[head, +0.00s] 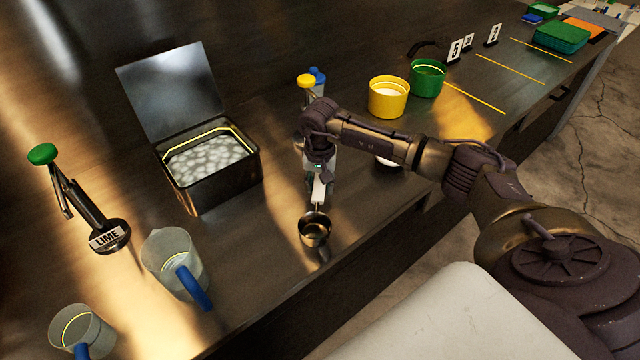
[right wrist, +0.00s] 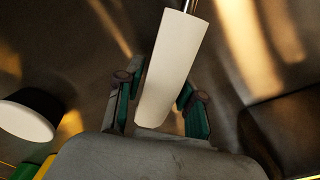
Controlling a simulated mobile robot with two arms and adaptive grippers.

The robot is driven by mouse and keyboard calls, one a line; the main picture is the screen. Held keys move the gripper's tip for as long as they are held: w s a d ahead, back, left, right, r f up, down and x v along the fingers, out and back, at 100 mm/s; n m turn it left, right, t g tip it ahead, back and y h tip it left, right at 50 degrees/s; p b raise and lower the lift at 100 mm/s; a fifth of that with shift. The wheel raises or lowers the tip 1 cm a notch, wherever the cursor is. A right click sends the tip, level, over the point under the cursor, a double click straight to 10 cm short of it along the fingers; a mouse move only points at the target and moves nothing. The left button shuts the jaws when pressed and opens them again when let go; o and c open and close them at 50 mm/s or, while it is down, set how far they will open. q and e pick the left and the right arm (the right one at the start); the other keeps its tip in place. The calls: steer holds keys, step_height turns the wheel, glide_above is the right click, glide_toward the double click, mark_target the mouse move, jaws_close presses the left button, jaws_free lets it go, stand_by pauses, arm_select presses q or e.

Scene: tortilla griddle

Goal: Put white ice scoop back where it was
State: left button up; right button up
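The white ice scoop has a round metal bowl (head: 314,230) and a white handle (head: 319,191). It is near the counter's front edge, right of the steel ice box (head: 212,185). My right gripper (head: 322,172) is at the handle's upper end. In the right wrist view the white handle (right wrist: 168,70) runs between the two fingers, which look closed on its sides; their tips are partly hidden behind it. The bowl is outside that view and seems to hang just above the counter. My left gripper is out of view.
The ice box's lid stands open. Behind my right arm are a yellow tub (head: 388,98) and a green tub (head: 428,78). Counter in front of the ice box is clear.

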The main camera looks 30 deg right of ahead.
steer(key=shift+o, duration=0.8)
steer(key=shift+r, duration=0.1)
steer(key=shift+r, duration=0.45)
steer(key=r+b, duration=0.1)
steer(key=r, duration=0.2)
steer(key=r+b, duration=0.1)
steer(key=r, duration=0.3)
steer(key=r+b, duration=0.1)
steer(key=r, duration=0.2)
steer(key=shift+s+a+r+b, duration=0.25)
steer(key=shift+b, duration=0.05)
steer(key=shift+r, duration=0.4)
steer(key=shift+s+f, duration=0.1)
